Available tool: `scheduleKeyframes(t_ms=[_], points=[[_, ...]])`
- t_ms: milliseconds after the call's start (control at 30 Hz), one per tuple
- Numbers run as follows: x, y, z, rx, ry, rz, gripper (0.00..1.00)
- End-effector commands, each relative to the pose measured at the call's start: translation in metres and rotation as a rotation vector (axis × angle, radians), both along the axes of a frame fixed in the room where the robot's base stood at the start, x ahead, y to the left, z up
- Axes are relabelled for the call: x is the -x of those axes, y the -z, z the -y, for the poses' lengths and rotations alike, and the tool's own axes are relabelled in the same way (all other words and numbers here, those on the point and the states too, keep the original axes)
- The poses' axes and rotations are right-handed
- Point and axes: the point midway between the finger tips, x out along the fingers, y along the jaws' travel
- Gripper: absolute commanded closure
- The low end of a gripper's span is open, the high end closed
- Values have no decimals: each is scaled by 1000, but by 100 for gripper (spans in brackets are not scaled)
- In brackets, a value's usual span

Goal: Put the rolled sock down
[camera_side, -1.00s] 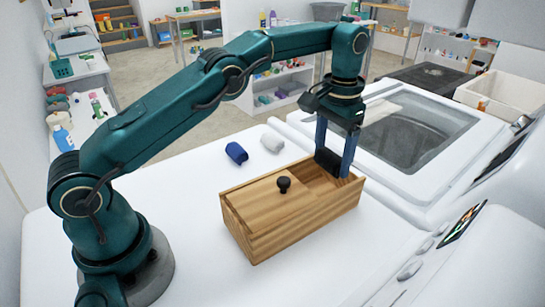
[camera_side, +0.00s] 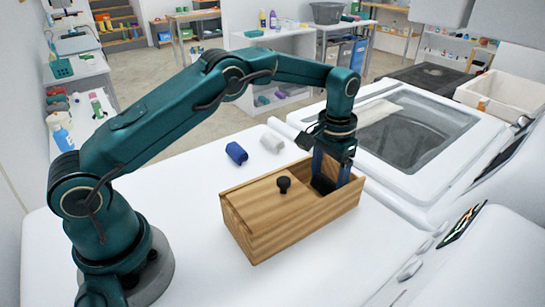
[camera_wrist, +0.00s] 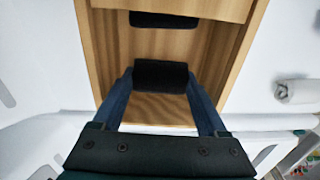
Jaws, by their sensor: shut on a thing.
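A black rolled sock (camera_wrist: 160,75) sits between the two blue fingers of my gripper (camera_wrist: 162,85) in the wrist view; both fingers touch its ends. In the side view my gripper (camera_side: 332,178) reaches down into the open right end of a wooden box (camera_side: 290,232), and the dark sock (camera_side: 322,185) shows low in the opening. Whether the sock touches the box floor is hard to tell.
A blue roll (camera_side: 236,153) and a white roll (camera_side: 272,142) lie on the white top behind the box. Another dark piece (camera_wrist: 163,20) shows inside the box in the wrist view. A washing machine with a glass lid (camera_side: 400,130) stands to the right.

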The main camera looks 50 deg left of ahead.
Motion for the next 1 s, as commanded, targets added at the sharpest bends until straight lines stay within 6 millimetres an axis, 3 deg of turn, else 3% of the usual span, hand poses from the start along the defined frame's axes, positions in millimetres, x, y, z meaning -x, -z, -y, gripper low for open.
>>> scheduleKeyframes(t_ms=[67,100,133,533,833,1000], points=[[0,3,0,0,0,-2,84],[0,3,0,0,0,-1,17],[0,3,0,0,0,-1,12],[0,-4,0,0,0,2,12],[-1,-53,0,0,0,5,12],[-1,-66,0,0,0,2,12]])
